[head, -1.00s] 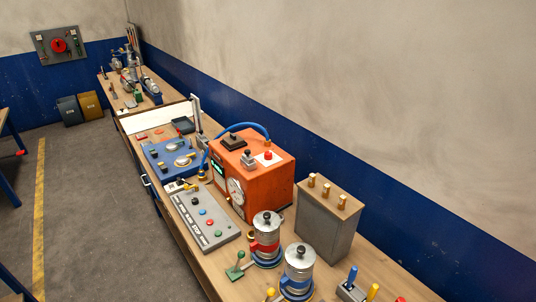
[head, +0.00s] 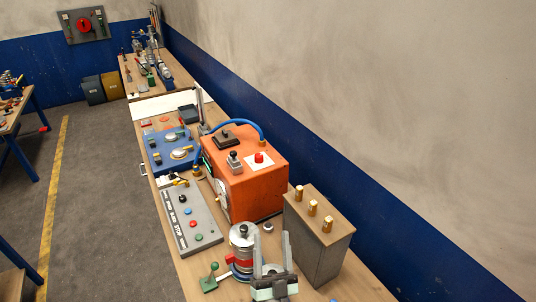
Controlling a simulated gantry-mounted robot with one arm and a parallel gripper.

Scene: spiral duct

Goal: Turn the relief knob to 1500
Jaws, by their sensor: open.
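I cannot tell for sure which control is the relief knob, and no 1500 mark is readable. The orange box (head: 258,192) carries a red knob (head: 259,157) on a white plate and a grey knob with a dark top (head: 234,160). A round gauge on its front is seen at a steep angle. My gripper (head: 272,243) is open at the bottom of the head view, over the bench's near part. It hides most of the second silver canister and appears apart from the orange box.
A silver canister (head: 242,248) with a black top stands beside my gripper. A grey box (head: 318,238) with brass posts is at right. A grey button panel (head: 185,219) and blue panel (head: 170,152) lie left. A blue hose (head: 243,122) arches over the orange box.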

